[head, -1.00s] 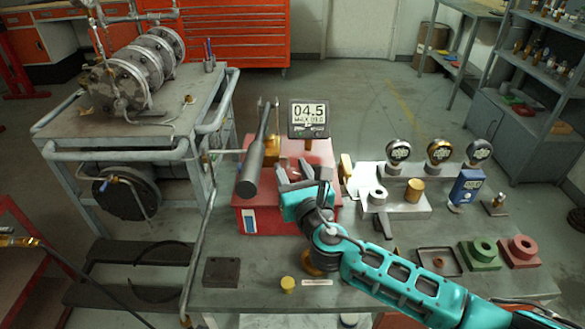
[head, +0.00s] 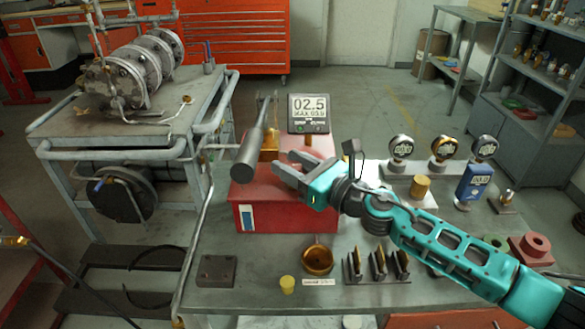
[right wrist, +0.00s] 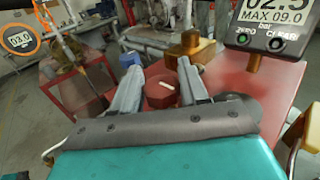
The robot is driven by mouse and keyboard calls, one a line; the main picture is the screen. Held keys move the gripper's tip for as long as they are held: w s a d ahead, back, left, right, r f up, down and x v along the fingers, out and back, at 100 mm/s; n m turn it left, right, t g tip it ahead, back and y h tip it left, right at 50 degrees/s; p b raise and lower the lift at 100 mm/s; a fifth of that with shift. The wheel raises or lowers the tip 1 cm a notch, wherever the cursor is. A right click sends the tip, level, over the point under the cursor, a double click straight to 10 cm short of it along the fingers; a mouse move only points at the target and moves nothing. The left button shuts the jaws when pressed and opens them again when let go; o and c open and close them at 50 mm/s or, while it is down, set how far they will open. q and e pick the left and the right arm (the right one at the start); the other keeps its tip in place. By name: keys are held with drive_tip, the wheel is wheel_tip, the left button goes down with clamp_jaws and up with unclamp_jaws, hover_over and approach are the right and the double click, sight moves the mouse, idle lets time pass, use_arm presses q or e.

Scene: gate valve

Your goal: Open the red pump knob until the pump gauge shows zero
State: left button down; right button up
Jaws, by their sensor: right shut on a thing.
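The pump is a red box (head: 285,215) on the bench with a dark lever handle (head: 249,152) and a brass block. Its digital gauge (head: 308,113) stands behind and reads 02.5, with a smaller MAX line under it. The gauge is partly cut off in the right wrist view (right wrist: 268,22). The right gripper is shut on the knob, fingers pointing left in the head view (head: 287,168). My left gripper is not in view.
Dial gauges (head: 445,148) stand on a block to the right, near a blue device (head: 474,182). A brass cup (head: 318,260), a yellow cap (head: 288,284) and a dark block (head: 216,270) lie at the bench front. A grey cart (head: 125,140) stands left.

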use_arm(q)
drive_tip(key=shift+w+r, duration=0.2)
use_arm(e)
drive_tip(key=o, duration=1)
drive_tip(key=shift+c, duration=0.2)
drive_tip(key=shift+s+d, duration=0.25)
use_arm(q)
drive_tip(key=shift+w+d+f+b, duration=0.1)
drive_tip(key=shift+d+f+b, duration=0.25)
drive_tip(key=shift+b, duration=0.4)
use_arm(e)
drive_tip(key=v, duration=1.2)
